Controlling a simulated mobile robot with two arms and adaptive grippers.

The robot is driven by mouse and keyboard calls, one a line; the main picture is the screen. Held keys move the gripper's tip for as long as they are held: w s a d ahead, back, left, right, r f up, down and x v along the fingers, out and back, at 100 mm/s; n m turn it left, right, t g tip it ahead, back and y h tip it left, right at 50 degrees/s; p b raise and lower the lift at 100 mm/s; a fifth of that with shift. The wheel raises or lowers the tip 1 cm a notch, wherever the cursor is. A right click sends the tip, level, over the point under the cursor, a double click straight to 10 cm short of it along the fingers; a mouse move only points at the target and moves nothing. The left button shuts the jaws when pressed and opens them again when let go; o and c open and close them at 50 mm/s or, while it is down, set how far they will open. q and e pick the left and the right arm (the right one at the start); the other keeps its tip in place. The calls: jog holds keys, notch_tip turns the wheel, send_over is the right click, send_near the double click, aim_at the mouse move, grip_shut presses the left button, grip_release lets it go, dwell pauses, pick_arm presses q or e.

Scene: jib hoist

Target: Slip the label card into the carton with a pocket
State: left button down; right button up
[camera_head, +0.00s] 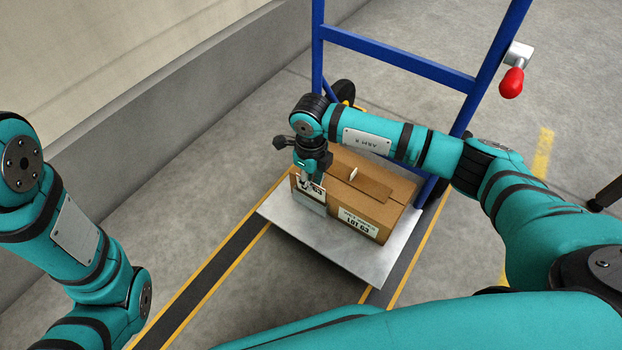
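The brown carton (372,192) stands on the hoist's metal plate, with a white label reading LOT 63 (358,222) on its front right face. A grey, see-through pocket (311,207) is on its left end. The white label card (316,190), with 63 showing, stands upright at the pocket's mouth; how deep it sits in the pocket is hard to see. My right gripper (311,178) points down over the card's upper edge and appears shut on it; the fingertips are partly hidden. My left arm comes in at the left, its gripper out of view.
The bare silver plate (350,262) extends in front of the carton. A low grey wall (180,110) runs along the left. Yellow-edged dark strips (215,278) mark the open floor.

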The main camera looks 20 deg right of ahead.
jog(key=o, duration=0.6)
jog(key=shift+s+f, duration=0.2)
jog(key=shift+f, duration=0.3)
jog(key=shift+c, duration=0.2)
jog(key=shift+r, duration=0.1)
notch_tip(320, 180, up, 12)
jog(key=shift+w, duration=0.1)
